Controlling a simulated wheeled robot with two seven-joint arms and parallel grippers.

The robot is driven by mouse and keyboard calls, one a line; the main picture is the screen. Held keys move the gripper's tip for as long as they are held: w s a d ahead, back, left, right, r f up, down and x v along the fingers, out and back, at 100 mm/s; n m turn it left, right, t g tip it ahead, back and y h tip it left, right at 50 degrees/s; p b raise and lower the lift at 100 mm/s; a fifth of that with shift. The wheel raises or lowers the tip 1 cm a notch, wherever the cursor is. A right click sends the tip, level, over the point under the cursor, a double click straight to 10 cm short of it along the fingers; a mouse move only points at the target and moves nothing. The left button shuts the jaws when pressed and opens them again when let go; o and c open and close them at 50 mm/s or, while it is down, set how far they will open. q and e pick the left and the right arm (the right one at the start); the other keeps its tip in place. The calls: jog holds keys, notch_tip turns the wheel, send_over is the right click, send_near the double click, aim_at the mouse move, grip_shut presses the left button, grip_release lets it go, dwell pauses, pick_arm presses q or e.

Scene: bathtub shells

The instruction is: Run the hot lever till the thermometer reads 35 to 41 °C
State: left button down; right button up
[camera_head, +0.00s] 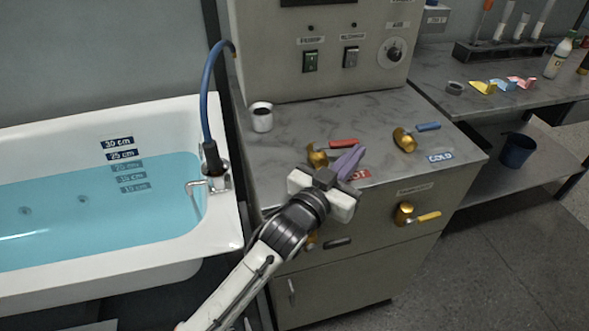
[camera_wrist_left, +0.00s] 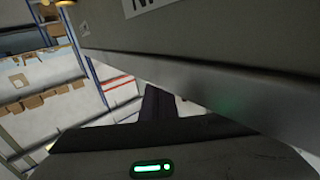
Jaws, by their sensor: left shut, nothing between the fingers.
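The hot lever (camera_head: 343,143) has a red handle on a brass valve (camera_head: 316,156) on the grey counter, and its handle points right. A red label (camera_head: 360,175), partly hidden by my gripper, lies in front of it. My left gripper (camera_head: 349,162) is shut and empty, its purple fingers just in front of the red handle; I cannot tell whether they touch it. The shut fingers also show dark in the left wrist view (camera_wrist_left: 157,103). The tub (camera_head: 225,225) holds blue water (camera_head: 90,215) up to about the 25 cm mark. I cannot make out a thermometer reading.
The blue cold lever (camera_head: 428,127) is to the right, by the COLD label (camera_head: 440,157). A yellow lever (camera_head: 428,217) and a dark lever (camera_head: 338,243) are on the cabinet front. A white cup (camera_head: 262,118) stands at the counter's left. A blue hose (camera_head: 208,95) runs to the tub.

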pick_arm(q)
jog(key=shift+w, duration=0.3)
dwell(0.5)
